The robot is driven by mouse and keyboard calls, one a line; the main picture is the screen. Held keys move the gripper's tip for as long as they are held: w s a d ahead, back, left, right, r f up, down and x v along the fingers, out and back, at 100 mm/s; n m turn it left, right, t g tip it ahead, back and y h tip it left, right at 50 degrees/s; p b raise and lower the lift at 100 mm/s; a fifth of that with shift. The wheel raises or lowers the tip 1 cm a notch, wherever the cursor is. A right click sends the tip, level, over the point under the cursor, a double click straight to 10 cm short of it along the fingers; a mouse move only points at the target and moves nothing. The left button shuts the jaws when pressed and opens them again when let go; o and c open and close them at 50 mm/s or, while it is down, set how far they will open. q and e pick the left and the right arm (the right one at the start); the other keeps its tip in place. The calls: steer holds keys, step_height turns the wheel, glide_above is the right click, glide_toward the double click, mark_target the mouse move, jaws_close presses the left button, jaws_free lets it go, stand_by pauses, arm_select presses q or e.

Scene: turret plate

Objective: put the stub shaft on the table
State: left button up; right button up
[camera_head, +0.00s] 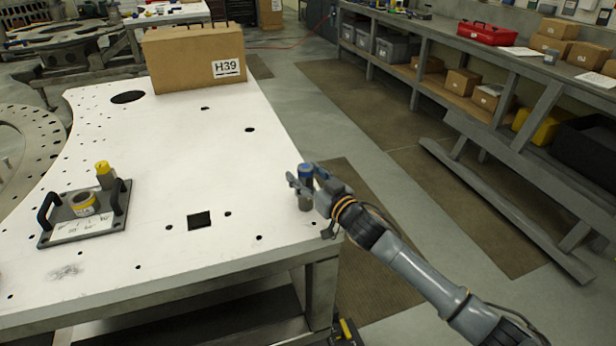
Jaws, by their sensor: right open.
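The stub shaft, as I take it, is a short upright cylinder (305,171) with a blue top and a grey lower end. It stands on the white table (200,130) close to its right edge. My right gripper (307,180) is open, with its fingers around the shaft's upper part. The fingers hide part of the shaft, and I cannot tell whether they touch it. My left gripper is not in view.
A dark plate with two black handles (62,216) lies at the table's left, carrying a yellow-topped post (104,172) and a yellow-ringed part (82,203). A cardboard box (190,60) stands at the back. The table's middle is mostly clear, with several holes.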

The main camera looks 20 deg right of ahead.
steer(key=shift+s, duration=0.1)
steer(key=b+v, duration=0.2)
steer(key=v, duration=0.9)
steer(key=shift+s+d, duration=0.15)
steer(key=shift+s, duration=0.25)
steer(key=shift+r, duration=0.15)
